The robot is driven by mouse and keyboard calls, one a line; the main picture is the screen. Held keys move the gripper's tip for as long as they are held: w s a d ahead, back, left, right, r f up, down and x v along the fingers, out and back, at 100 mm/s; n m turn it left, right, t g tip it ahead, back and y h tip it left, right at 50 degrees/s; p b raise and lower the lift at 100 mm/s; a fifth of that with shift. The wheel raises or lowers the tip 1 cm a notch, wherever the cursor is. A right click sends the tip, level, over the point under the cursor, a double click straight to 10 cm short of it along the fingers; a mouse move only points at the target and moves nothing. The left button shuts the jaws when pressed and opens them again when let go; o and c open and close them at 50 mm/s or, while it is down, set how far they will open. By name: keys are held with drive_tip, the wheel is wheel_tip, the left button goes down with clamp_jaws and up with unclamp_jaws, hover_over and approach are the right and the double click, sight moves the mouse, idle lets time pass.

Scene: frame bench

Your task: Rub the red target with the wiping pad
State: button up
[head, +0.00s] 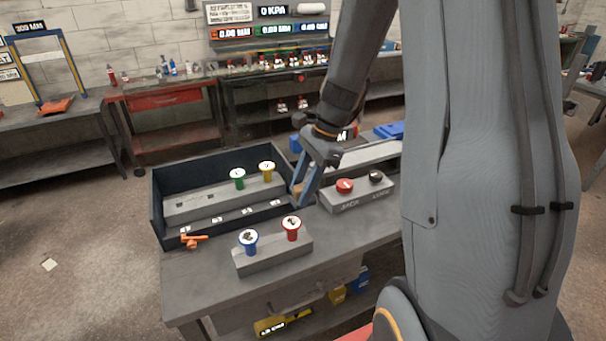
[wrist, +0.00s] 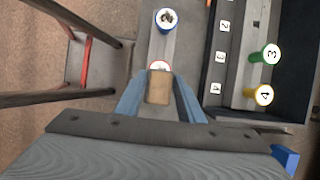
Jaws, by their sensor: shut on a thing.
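The red target (head: 292,228) is a red peg with a white top that bears a dark smudge. It stands on a grey block (head: 270,257) beside the blue target (head: 248,241), whose white top is also smudged. My gripper (head: 303,192) is in the air beyond the red target, apart from it in the head view. In the wrist view my gripper (wrist: 158,95) is shut on the tan wiping pad (wrist: 158,88). There the pad covers most of the red target; only its far rim (wrist: 158,64) shows.
A dark open tray (head: 162,228) holds a strip with a green peg (head: 238,179) and a yellow peg (head: 267,171). An orange valve-like piece (head: 193,240) sits at its front. A grey button box (head: 358,194) stands to the right. The bench front-left is clear.

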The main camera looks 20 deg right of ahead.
drive_tip(key=shift+r+p, duration=0.75)
drive_tip(key=shift+r, duration=0.45)
